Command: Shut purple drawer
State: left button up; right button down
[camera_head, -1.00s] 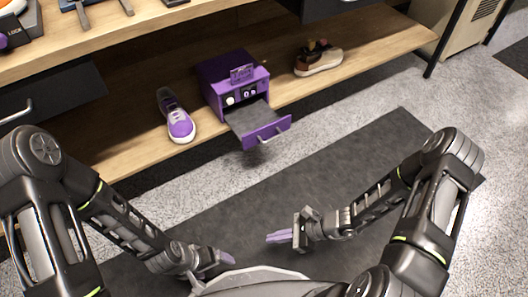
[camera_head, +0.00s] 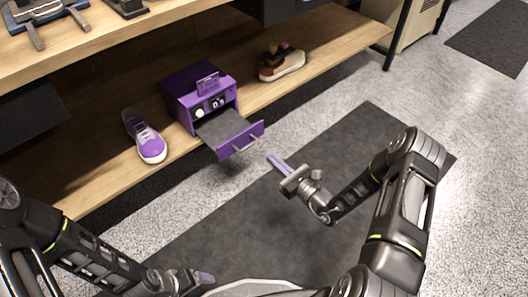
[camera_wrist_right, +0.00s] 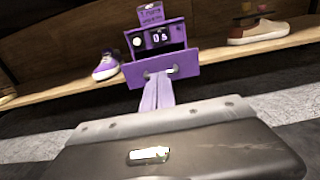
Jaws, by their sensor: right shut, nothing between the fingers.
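The purple box (camera_head: 190,85) stands on the low wooden shelf, with knobs and a small display on its front. Its purple drawer (camera_head: 240,141) is pulled out toward me, showing a grey inside, and has a metal handle. In the right wrist view the drawer front (camera_wrist_right: 185,72) is straight ahead, beyond the fingertips. My right gripper (camera_head: 277,163) is shut and empty, pointing at the drawer front from a short way off; its purple fingers (camera_wrist_right: 158,92) lie together in the wrist view. My left gripper (camera_head: 205,278) is low at the bottom, its finger opening unclear.
A purple and white sneaker (camera_head: 146,138) stands left of the box on the shelf (camera_head: 95,190). A brown and white shoe (camera_head: 282,66) stands to the right. A dark mat (camera_head: 240,230) covers the floor in front.

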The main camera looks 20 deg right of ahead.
aim_at(243, 134)
jog(key=b+x, duration=0.4)
jog(key=x, duration=0.8)
jog(key=shift+w+a+b, duration=0.15)
jog(key=shift+w+b, duration=0.1)
jog(key=shift+b, duration=0.05)
jog(key=shift+w+a, duration=0.1)
jog(key=shift+w, duration=0.25)
pick_arm(q)
jog(key=f, duration=0.2)
jog(key=w+f, duration=0.1)
jog(key=f, duration=0.2)
jog(key=shift+f, duration=0.15)
pick_arm(e)
jog(key=shift+r, duration=0.1)
